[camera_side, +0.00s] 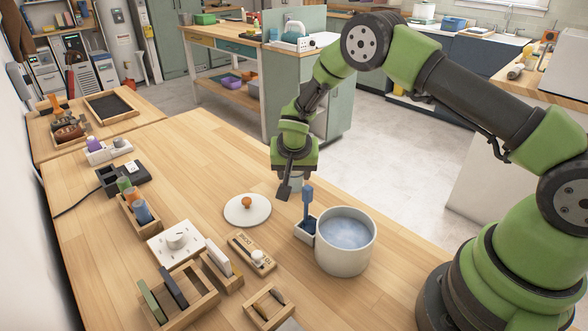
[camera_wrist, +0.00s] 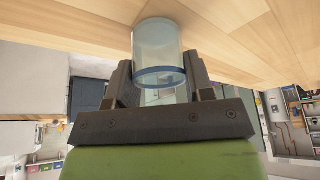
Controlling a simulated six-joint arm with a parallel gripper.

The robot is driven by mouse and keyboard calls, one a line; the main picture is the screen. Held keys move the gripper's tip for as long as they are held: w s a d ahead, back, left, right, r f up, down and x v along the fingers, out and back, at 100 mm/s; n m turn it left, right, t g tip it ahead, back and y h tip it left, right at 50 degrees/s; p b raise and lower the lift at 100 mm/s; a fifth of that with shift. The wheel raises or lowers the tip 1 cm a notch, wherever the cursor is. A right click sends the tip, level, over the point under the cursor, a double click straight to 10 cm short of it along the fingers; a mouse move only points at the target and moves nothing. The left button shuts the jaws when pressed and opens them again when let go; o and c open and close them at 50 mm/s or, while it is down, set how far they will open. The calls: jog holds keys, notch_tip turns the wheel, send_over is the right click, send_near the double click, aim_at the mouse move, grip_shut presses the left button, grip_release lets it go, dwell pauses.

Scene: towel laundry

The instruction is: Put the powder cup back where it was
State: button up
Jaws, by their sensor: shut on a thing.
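The powder cup (camera_wrist: 157,48) is a clear, pale cup with a blue rim band. In the wrist view it sits between the two dark fingers of my gripper (camera_wrist: 160,85), which is shut on it. I cannot tell whether anything is inside the cup. The cup appears held off the table.
A white pot (camera_side: 343,261) of bluish water stands close in front. A round lid (camera_side: 236,212) with an orange knob lies left. Wooden racks (camera_side: 180,304) and a dial box (camera_side: 162,243) fill the near left.

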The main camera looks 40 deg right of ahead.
jog(key=o, duration=0.9)
jog(key=shift+f, duration=0.1)
jog(key=s+a+r+y, duration=0.1)
jog(key=s+r, duration=0.3)
jog(key=r, duration=0.4)
jog(key=s+a+r+n+t, duration=0.1)
jog(key=s+r, duration=0.4)
jog(key=r, duration=0.4)
jog(key=s+a+r+y, duration=0.1)
jog(key=s+r, duration=0.3)
jog(key=r, duration=0.4)
jog(key=shift+s+a+r+n+t+y, duration=0.45)
jog(key=shift+s+a+r+n+y, duration=0.15)
jog(key=shift+s, duration=1.95)
jog(key=shift+s+a+r+n+t+y, duration=0.5)
jog(key=shift+s+r+n, duration=0.25)
jog(key=shift+s, duration=1.85)
jog(key=shift+s+a+r+n+t+y, duration=0.45)
jog(key=shift+s+a+r+n+y, duration=0.15)
jog(key=shift+s, duration=1.95)
jog(key=shift+d, duration=0.1)
